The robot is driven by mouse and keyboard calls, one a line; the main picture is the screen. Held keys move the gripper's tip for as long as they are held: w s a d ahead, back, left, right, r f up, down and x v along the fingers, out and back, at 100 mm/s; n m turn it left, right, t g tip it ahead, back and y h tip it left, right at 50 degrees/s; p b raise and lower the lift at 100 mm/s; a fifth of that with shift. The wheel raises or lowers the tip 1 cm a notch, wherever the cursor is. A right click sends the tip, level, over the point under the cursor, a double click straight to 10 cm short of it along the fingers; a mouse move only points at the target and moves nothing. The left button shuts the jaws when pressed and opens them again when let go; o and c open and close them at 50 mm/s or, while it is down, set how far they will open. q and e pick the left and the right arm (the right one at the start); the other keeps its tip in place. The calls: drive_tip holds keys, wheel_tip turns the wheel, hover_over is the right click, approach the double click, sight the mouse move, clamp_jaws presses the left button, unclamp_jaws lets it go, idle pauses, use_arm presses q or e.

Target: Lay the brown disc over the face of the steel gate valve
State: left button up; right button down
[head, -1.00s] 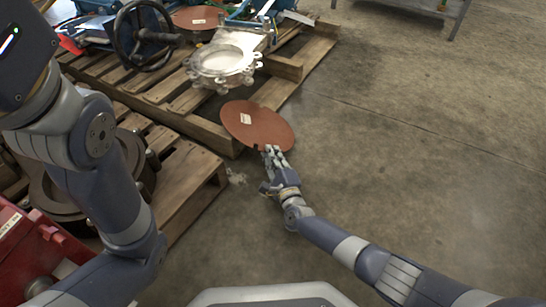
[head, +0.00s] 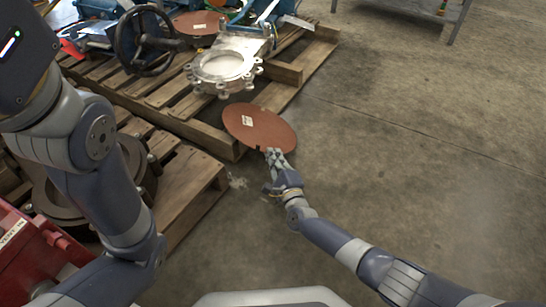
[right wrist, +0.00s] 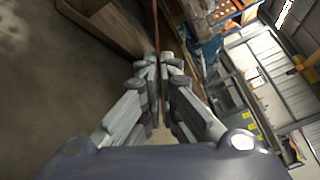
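The brown disc (head: 262,128) has a small white label and is held in the air near the pallet corner, below the valve in the head view. My right gripper (head: 275,158) is shut on its near edge. In the right wrist view the disc (right wrist: 156,28) shows edge-on as a thin brown line between the fingertips (right wrist: 159,62). The steel gate valve (head: 244,43) lies on the pallet, its round flanged face (head: 224,68) uncovered and apart from the disc. My left arm is at the left; its gripper is out of view.
The valve's wooden pallet (head: 190,128) also bears a black handwheel (head: 147,40), blue valve parts and another brown disc (head: 197,22). A nearer pallet (head: 190,190) carries dark round flanges. A red machine (head: 40,260) stands at lower left. The floor at right is clear.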

drive_tip(key=shift+d+r, duration=0.1)
drive_tip(key=shift+r, duration=0.1)
drive_tip(key=shift+s+d+r+p, duration=0.15)
drive_tip(key=shift+d+r+p, duration=0.15)
drive_tip(key=shift+d, duration=0.4)
drive_tip(key=shift+s+d+r+p, duration=0.15)
drive_tip(key=shift+d+p, duration=0.1)
drive_tip(key=shift+d, duration=0.4)
drive_tip(key=shift+s+d+r+p, duration=0.15)
drive_tip(key=shift+d+r+p, duration=0.15)
drive_tip(key=shift+d, duration=0.4)
drive_tip(key=shift+s+d+r+p, duration=0.2)
drive_tip(key=shift+d+r, duration=0.05)
drive_tip(key=shift+d, duration=0.5)
drive_tip(key=shift+s+d+r+p, duration=0.15)
drive_tip(key=shift+d+r, duration=0.1)
drive_tip(key=shift+d, duration=0.55)
drive_tip(key=shift+s+d+r+p, duration=0.2)
drive_tip(key=shift+d+r, duration=0.05)
drive_tip(key=shift+d, duration=0.5)
